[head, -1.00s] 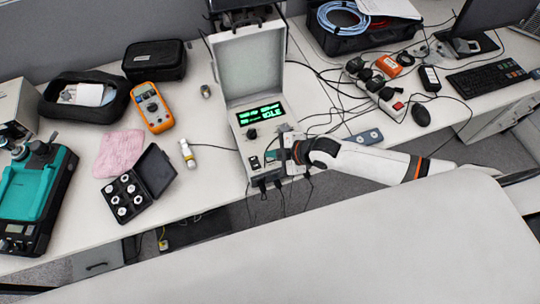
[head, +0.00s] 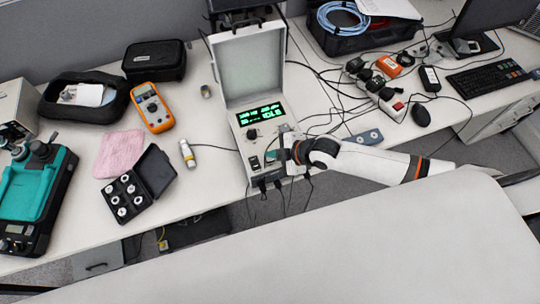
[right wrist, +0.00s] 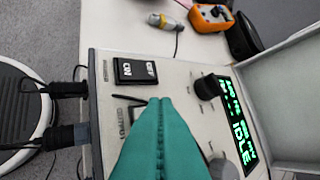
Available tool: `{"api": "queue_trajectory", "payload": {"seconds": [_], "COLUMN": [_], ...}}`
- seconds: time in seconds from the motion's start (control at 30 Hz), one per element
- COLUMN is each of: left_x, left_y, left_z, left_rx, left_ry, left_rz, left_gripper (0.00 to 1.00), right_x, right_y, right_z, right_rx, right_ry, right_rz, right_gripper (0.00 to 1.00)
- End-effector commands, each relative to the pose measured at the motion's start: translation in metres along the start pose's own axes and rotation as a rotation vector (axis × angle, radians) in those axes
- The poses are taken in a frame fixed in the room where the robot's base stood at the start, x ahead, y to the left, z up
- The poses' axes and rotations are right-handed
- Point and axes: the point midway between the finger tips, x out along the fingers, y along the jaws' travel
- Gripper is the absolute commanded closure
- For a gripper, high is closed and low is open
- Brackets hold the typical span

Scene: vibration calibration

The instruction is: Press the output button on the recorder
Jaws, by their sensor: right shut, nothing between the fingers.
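The recorder (head: 236,116) is a light grey box with its lid open, standing at the middle of the bench. Its green display (head: 260,115) shows text that includes "IDLE" in the right wrist view (right wrist: 240,128). A dark knob (right wrist: 208,88) and a black ON/OFF power switch (right wrist: 136,71) sit on its panel. My right gripper (head: 283,155) is over the lower right of the panel. In the right wrist view its teal fingers (right wrist: 161,104) are shut, with nothing between them, and cover part of the panel beside an "OUTPUT" label. The output button is hidden; contact cannot be told. My left gripper is not seen.
Cables plug into the recorder's front edge. To the left are an orange multimeter (head: 152,107), a small bottle-like sensor (head: 187,153), a black case of round parts (head: 157,170) and a teal machine (head: 28,187). A power strip (head: 376,88) lies to the right.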

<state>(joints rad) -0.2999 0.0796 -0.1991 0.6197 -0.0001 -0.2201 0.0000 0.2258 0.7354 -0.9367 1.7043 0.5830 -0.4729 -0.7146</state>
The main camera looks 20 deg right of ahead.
Motion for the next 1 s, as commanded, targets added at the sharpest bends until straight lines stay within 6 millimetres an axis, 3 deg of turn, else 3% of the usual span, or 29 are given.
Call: {"api": "queue_trajectory", "payload": {"seconds": [1.0], "left_x": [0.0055], "left_y": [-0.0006], "left_z": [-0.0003], "left_rx": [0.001], "left_ry": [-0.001], "left_rz": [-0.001], "left_gripper": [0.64], "right_x": [0.0062], "right_y": [0.0045], "right_z": [-0.0044], "right_rx": [0.000], "right_ry": [0.000], "right_rz": [0.000], "right_gripper": [1.00]}}
